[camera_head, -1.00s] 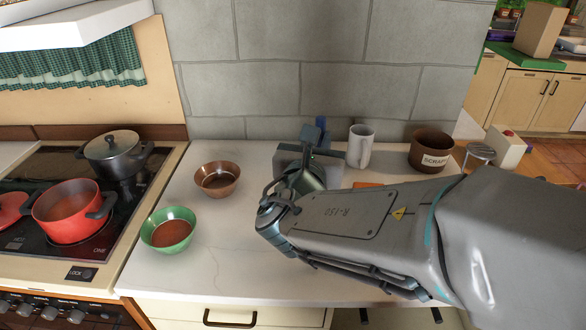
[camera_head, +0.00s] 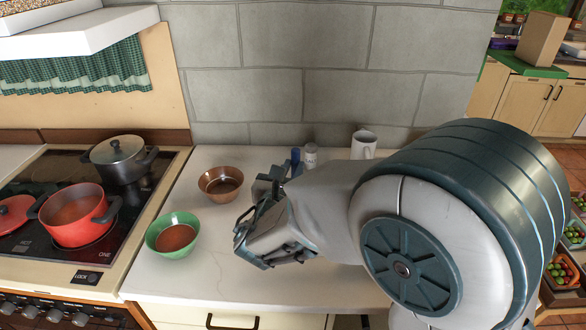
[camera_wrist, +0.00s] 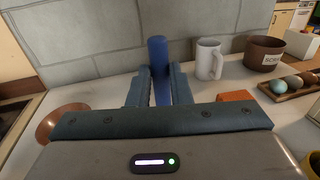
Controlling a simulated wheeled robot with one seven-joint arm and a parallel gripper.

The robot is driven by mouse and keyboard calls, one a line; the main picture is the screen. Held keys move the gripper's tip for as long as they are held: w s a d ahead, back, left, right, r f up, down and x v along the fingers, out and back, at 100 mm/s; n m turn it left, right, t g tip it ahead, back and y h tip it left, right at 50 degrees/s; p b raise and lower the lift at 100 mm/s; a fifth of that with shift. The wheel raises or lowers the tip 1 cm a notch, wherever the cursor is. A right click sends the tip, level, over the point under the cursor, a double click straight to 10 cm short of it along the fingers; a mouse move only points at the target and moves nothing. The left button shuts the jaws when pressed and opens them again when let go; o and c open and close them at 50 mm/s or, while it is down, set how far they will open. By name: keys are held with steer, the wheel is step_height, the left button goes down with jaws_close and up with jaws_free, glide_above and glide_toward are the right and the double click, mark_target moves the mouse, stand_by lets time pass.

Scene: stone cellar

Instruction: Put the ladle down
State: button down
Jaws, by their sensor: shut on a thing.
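The ladle shows only as a thick blue handle (camera_wrist: 158,58) between my fingers in the wrist view; its bowl end is hidden. In the head view a bit of the blue handle (camera_head: 295,156) shows just beyond my fingers. My gripper (camera_head: 270,182) is shut on the handle, low over the pale counter (camera_head: 205,280), right of the bowls. In the wrist view my gripper (camera_wrist: 161,84) has one finger on each side of the handle. I cannot tell whether the ladle touches the counter.
A brown bowl (camera_head: 221,181) and a green bowl with red contents (camera_head: 173,236) stand to the left. A small shaker (camera_head: 311,156) and white mug (camera_head: 363,144) stand near the wall. Red pot (camera_head: 76,218) and dark pot (camera_head: 119,160) are on the stove. A scraps crock (camera_wrist: 264,53) stands right.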

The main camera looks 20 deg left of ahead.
steer(key=shift+f, duration=0.15)
steer(key=c, duration=1.3)
jaws_free()
